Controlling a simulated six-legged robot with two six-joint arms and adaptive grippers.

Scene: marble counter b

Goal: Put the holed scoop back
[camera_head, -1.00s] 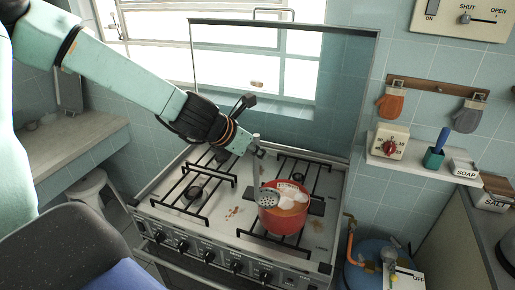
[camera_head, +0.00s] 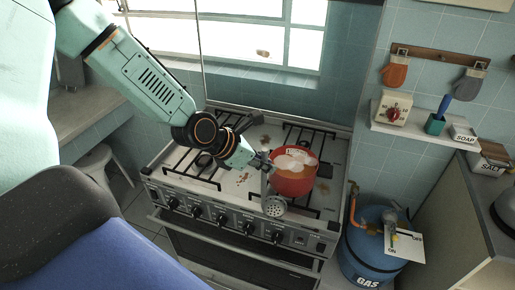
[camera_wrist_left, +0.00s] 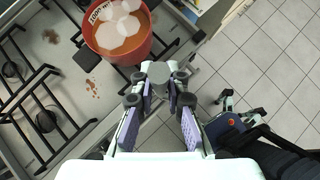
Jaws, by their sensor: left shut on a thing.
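The holed scoop (camera_head: 275,206) has a round grey head with holes and a thin handle. My left gripper (camera_head: 262,162) is shut on the upper end of its handle. The scoop hangs steeply down, its head in front of the red pot (camera_head: 294,181) and over the stove's front edge in the head view. The pot holds orange liquid and white round pieces. The pot (camera_wrist_left: 120,48) also shows in the left wrist view, just beyond my fingertips (camera_wrist_left: 161,80), where a grey round piece lies between them. My right gripper is not seen.
The pot stands on the stove (camera_head: 190,165), among black burner grates. A blue gas cylinder (camera_head: 372,250) stands right of the stove. The wall shelf (camera_head: 420,131) holds a timer, a green holder and soap. Mitts hang from a wooden rack (camera_head: 440,59) above.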

